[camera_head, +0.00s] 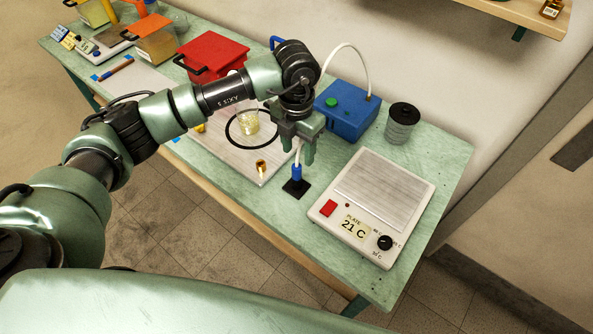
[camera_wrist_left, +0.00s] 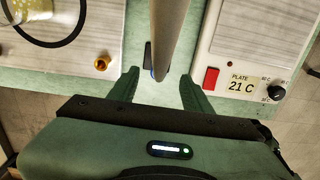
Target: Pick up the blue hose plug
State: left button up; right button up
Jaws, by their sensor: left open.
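The blue hose plug (camera_head: 297,172) stands upright on a small black square base (camera_head: 296,188) on the green bench, with the pale hose (camera_head: 298,152) rising from its top. My left gripper (camera_head: 298,157) is open and points down just above the plug, its fingers on either side of the hose. In the left wrist view the hose (camera_wrist_left: 168,38) passes between the spread fingers of the gripper (camera_wrist_left: 158,77) and hides most of the plug. Only a sliver of blue and part of the black base (camera_wrist_left: 147,55) show there. My right gripper is not in view.
A hot plate (camera_head: 385,200) reading 21 C stands close on the right. A blue box (camera_head: 346,112) with a white hose and a grey canister (camera_head: 401,126) are behind. A beaker (camera_head: 248,124) and a small brass fitting (camera_head: 261,166) are on the left.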

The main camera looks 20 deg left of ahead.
aim_at(297, 165)
pick_arm(q)
jog(key=shift+a+f, duration=0.25)
jog(key=shift+a, duration=0.15)
jog(key=f+p, duration=0.1)
jog(key=f, duration=0.1)
jog(key=f+p, duration=0.1)
jog(key=f, duration=0.1)
jog(key=f+p, duration=0.2)
jog(key=shift+s+d+f, duration=0.15)
jog(key=shift+s+d, duration=0.05)
jog(key=shift+d, duration=0.1)
jog(key=shift+f, duration=0.4)
grip_shut()
